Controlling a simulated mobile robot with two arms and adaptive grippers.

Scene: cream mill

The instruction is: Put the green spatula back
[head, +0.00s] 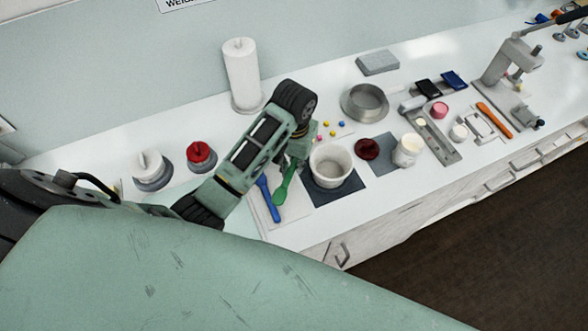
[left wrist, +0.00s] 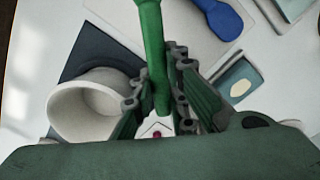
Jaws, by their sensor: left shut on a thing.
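The green spatula (head: 281,189) is in my left gripper (head: 297,152), beside the blue spatula (head: 265,190) in the head view. In the left wrist view, the green spatula (left wrist: 152,50) runs up from between the two fingers of the left gripper (left wrist: 158,100), which are shut on it. The blue spatula (left wrist: 220,18) lies on a pale mat (head: 260,214) to its right there. I cannot tell whether the green spatula touches the mat. My right gripper is not in view.
A white bowl (head: 331,168) on a dark mat stands close to the right of the gripper. A dark red lid (head: 367,149) and a cream jar (head: 408,150) are farther right. A paper roll (head: 241,75) stands behind. The counter's front edge is near.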

